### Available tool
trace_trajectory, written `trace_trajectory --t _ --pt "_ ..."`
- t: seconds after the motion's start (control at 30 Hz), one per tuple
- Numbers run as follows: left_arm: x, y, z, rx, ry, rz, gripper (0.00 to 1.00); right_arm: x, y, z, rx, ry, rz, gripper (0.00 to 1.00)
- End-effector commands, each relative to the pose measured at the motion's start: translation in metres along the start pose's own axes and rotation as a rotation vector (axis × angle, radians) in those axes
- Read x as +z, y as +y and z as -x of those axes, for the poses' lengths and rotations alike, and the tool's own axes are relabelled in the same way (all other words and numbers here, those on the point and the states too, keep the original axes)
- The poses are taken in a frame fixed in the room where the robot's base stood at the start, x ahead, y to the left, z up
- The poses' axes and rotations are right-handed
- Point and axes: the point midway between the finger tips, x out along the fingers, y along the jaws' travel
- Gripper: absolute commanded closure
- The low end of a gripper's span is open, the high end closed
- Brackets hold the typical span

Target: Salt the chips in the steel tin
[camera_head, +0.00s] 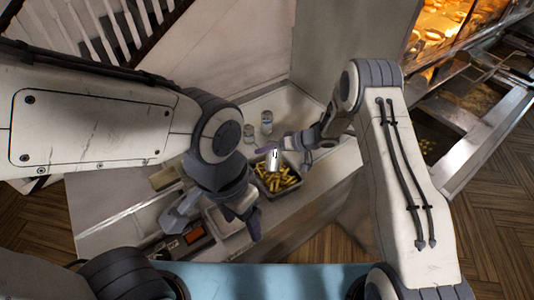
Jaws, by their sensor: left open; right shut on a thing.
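The chips (284,184) are yellow and lie in the steel tin (266,191) on the counter. My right gripper (279,148) is shut on a small silver shaker (274,160), which it holds over the far part of the tin. The shaker's exact tilt is hard to tell at this size. My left gripper (215,222) is open and empty, low over the counter to the left of the tin. My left arm hides part of the counter behind it.
Two small clear containers (266,122) (249,133) stand at the back of the counter (330,165). A device with a red display (194,236) and a pale tray (228,223) are near my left gripper. Fryers (465,115) stand at the right.

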Motion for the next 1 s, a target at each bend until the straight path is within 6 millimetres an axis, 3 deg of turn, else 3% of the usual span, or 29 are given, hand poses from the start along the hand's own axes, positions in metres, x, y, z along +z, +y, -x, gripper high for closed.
trace_trajectory --t 0.13,0.2,1.0 --pt "0.000 -0.001 -0.006 0.000 0.000 0.000 0.35 -0.007 -0.002 0.003 0.038 0.075 0.105 0.89" --pt "0.001 -0.002 -0.023 0.000 0.001 -0.001 0.35 -0.007 0.002 0.000 0.048 0.100 0.139 0.89" --pt "0.007 -0.010 -0.135 0.000 0.001 0.000 0.35 -0.028 -0.003 0.009 0.153 0.313 0.441 0.89"
